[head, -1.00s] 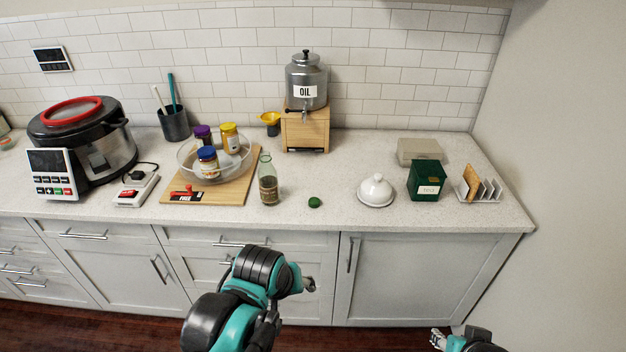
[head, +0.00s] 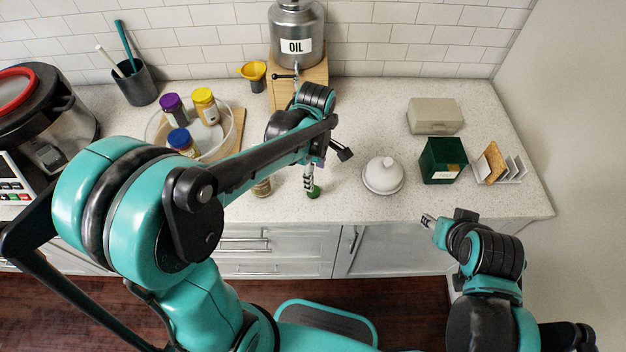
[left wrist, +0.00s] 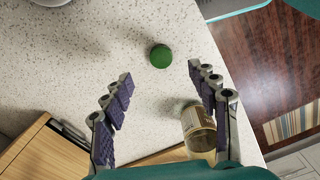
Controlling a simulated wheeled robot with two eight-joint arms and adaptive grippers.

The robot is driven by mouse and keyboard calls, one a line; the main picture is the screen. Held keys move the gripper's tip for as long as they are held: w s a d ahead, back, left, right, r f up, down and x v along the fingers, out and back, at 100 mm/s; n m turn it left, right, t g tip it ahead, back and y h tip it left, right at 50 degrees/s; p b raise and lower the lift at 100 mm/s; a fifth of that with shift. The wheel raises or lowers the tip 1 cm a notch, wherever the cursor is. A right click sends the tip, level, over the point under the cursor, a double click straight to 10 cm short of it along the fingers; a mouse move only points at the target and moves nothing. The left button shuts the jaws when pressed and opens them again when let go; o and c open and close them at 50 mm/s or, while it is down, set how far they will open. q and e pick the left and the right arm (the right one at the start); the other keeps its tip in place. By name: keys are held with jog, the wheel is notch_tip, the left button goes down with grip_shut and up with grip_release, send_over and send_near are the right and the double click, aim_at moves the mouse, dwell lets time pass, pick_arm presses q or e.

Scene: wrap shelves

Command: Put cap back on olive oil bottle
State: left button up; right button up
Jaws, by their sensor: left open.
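The green cap (head: 313,193) lies on the counter near its front edge, right of the olive oil bottle (head: 262,188). My left arm hides most of the bottle in the head view. My left gripper (head: 309,180) is just above the cap. In the left wrist view, the left gripper (left wrist: 160,76) is open and empty, with the cap (left wrist: 160,56) apart from the fingers, just beyond the tips. The glass bottle (left wrist: 198,126) shows beside the right finger, partly hidden. My right gripper (head: 429,221) is by the counter's front edge, far from both; its opening is unclear.
A white domed dish (head: 383,177) stands right of the cap. A dark green box (head: 442,161) and a toast rack (head: 500,165) are farther right. The oil dispenser (head: 297,30) on its wooden stand is behind. A glass bowl (head: 230,135) with jars sits left.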

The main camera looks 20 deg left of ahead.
pick_arm(q)
jog(key=shift+s, duration=0.1)
notch_tip(320, 180, down, 2)
jog(key=shift+f+b, duration=0.15)
jog(key=shift+b, duration=0.3)
jog(key=shift+f, duration=0.1)
jog(key=shift+f, duration=0.15)
notch_tip(320, 180, down, 5)
jog(key=shift+a+b, duration=0.15)
jog(key=shift+b, duration=0.9)
jog(key=c, duration=0.8)
